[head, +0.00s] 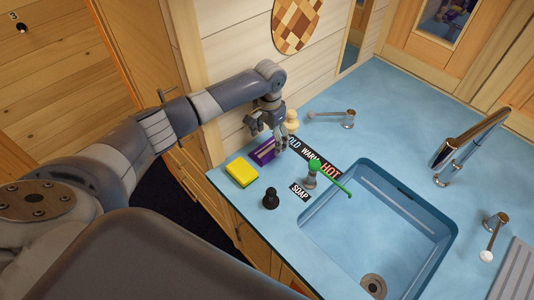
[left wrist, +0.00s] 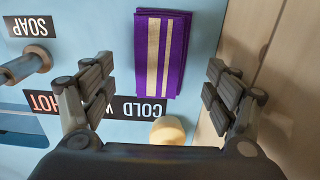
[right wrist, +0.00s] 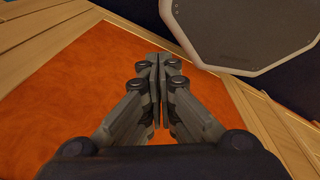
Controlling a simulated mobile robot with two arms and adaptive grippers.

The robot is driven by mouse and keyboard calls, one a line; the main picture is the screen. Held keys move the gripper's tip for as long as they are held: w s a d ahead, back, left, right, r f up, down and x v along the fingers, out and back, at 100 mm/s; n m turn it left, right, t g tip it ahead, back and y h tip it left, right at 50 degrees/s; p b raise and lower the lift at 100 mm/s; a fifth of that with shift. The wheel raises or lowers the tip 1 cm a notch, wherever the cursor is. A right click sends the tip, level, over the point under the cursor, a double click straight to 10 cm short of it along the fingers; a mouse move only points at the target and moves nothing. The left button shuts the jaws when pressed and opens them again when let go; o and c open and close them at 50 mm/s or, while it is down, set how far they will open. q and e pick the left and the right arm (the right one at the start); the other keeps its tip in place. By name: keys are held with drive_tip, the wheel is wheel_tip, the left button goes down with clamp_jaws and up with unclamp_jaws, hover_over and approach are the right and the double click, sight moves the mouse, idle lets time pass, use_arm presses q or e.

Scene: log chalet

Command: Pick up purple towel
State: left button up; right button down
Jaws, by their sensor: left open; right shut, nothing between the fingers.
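The purple towel (head: 263,152) lies folded on the blue counter near its left edge, close to the wall. In the left wrist view the towel (left wrist: 162,75) shows two pale stripes and lies ahead, between the lines of the fingers. My left gripper (head: 268,133) is open and hangs just above and beside the towel; nothing is between its fingers (left wrist: 160,85). My right gripper (right wrist: 158,62) is shut and empty, away from the counter, over an orange surface.
Word labels (head: 331,170) lie on the counter. The sink (head: 440,215) is to the right; a wall rises behind.

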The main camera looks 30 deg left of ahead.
sight(269, 146)
use_arm(q)
wheel_tip(269, 146, down, 3)
drive_tip(key=b, duration=0.2)
drive_tip(key=shift+a+b, duration=0.1)
drive_tip(key=shift+b, duration=0.25)
drive_tip(key=shift+f, duration=0.15)
use_arm(e)
drive_tip(key=s+f, duration=0.1)
drive_tip(key=f, duration=0.1)
drive_tip(key=s+f, duration=0.1)
drive_tip(key=f, duration=0.1)
drive_tip(key=shift+s, duration=0.2)
use_arm(q)
drive_tip(key=c, duration=0.7)
drive_tip(key=shift+c, duration=0.7)
use_arm(e)
drive_tip(key=shift+w+a, duration=0.15)
drive_tip(key=shift+w, duration=0.25)
